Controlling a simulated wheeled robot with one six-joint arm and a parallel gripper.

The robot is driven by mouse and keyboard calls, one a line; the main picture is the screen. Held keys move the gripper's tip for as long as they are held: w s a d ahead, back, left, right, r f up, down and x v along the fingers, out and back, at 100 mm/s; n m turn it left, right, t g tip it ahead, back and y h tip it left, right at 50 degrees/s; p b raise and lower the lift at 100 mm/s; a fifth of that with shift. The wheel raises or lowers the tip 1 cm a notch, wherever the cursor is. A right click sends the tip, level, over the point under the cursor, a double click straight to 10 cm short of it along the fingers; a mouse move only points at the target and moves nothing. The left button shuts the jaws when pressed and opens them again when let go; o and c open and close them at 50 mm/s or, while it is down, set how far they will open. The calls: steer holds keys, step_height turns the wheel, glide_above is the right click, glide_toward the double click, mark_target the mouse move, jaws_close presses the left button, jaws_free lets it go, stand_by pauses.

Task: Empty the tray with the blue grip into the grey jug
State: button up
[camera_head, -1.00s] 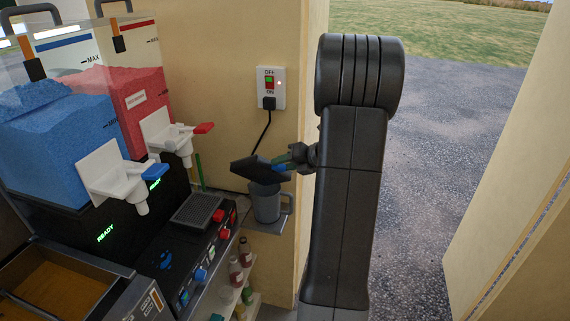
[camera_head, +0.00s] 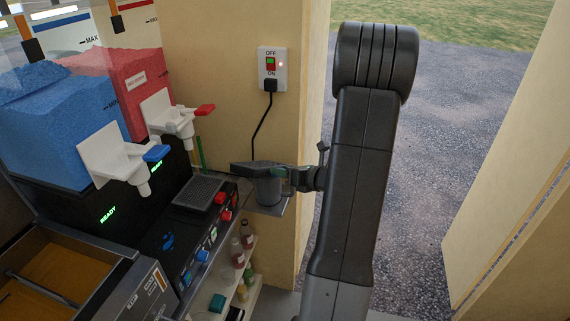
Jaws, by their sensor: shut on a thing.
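The dark tray (camera_head: 246,168) is at the mouth of the grey jug (camera_head: 268,190), covering part of its top. I see the tray at a shallow angle, so its contents are hidden, and I cannot tell whether it touches the rim. My gripper (camera_head: 285,176) is shut on the tray's grip from the right; the jaws mostly hide the grip and its blue hardly shows. The jug stands upright on a small grey shelf (camera_head: 278,209) by the wall; its inside is hidden.
The slush machine with its red tap lever (camera_head: 205,109) and blue tap lever (camera_head: 156,153) stands left of the jug. A dark drip grille (camera_head: 198,192) lies nearby. A plug and cable (camera_head: 262,125) hang behind the jug. Bottles (camera_head: 246,236) stand on a lower shelf.

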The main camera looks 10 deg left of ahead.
steer(key=s+f+n+t+y+b, duration=0.1)
steer(key=n+b, duration=0.1)
steer(key=b, duration=0.5)
steer(key=f+n+t+y+b, duration=0.1)
steer(key=n+b, duration=0.1)
steer(key=b, duration=0.6)
steer(key=shift+s+d+f+t, duration=0.15)
steer(key=shift+s+t, duration=0.15)
steer(key=shift+s, duration=0.05)
steer(key=shift+y, duration=0.3)
